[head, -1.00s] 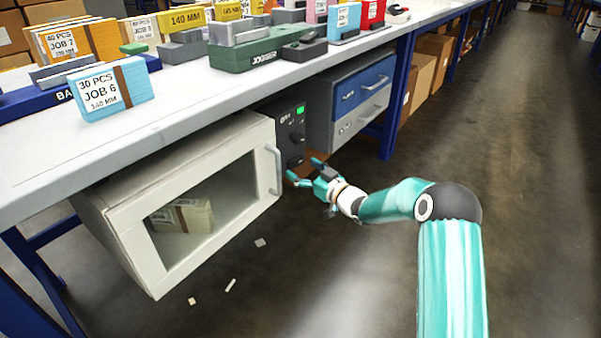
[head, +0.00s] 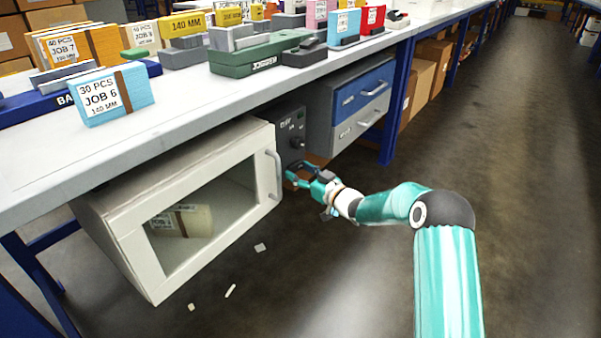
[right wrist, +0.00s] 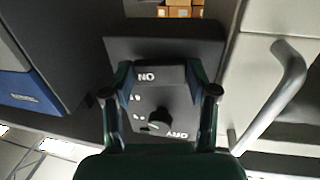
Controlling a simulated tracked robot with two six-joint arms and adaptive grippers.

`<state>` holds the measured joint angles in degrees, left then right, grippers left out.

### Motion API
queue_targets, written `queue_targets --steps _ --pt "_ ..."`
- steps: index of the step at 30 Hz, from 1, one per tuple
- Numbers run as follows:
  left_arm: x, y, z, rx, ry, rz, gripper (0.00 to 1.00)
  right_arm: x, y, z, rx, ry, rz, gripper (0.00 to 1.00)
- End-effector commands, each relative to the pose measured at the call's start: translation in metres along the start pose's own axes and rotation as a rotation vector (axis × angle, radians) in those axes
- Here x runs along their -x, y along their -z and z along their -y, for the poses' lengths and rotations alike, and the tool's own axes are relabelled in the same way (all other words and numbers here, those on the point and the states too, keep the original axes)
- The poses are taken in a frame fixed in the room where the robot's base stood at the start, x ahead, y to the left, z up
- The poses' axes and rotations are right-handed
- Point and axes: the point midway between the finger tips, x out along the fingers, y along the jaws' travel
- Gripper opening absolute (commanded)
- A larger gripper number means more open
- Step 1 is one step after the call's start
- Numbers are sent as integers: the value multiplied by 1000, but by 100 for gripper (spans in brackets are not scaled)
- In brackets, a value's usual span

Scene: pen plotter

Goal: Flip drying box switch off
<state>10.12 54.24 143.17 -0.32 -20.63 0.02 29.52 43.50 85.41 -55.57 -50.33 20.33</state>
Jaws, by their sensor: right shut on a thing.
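The drying box (head: 180,170) hangs under the table, its pale windowed door shut. Its dark control panel (head: 289,125) is right of the door, with white lettering and a round knob (head: 298,143); no green light shows on it. My right gripper (head: 293,174) is at the panel's lower part. In the right wrist view my right gripper (right wrist: 158,80) has its fingers at both sides of a dark switch block (right wrist: 158,75), closed on it. Lettering on the block appears upside down. The knob (right wrist: 158,119) is nearer the camera. My left gripper is out of view.
The door handle (head: 276,172) stands close left of my right gripper. A blue and grey drawer unit (head: 350,100) hangs to the right of the panel. The table (head: 150,125) is above. Floor to the right is open; small scraps lie below the box.

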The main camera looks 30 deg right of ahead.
Motion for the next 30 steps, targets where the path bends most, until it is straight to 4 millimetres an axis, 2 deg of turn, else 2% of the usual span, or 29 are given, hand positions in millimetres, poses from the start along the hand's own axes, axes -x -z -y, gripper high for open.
queue_targets --steps 6,10,21,30 --pt "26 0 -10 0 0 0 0 -1 7 -6 4 119 -4 23" --pt "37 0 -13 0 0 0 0 -2 5 -9 4 214 -5 23" --pt "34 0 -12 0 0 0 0 -4 1 -13 3 396 -6 23" --pt "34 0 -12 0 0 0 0 -3 2 -13 0 419 -1 23"
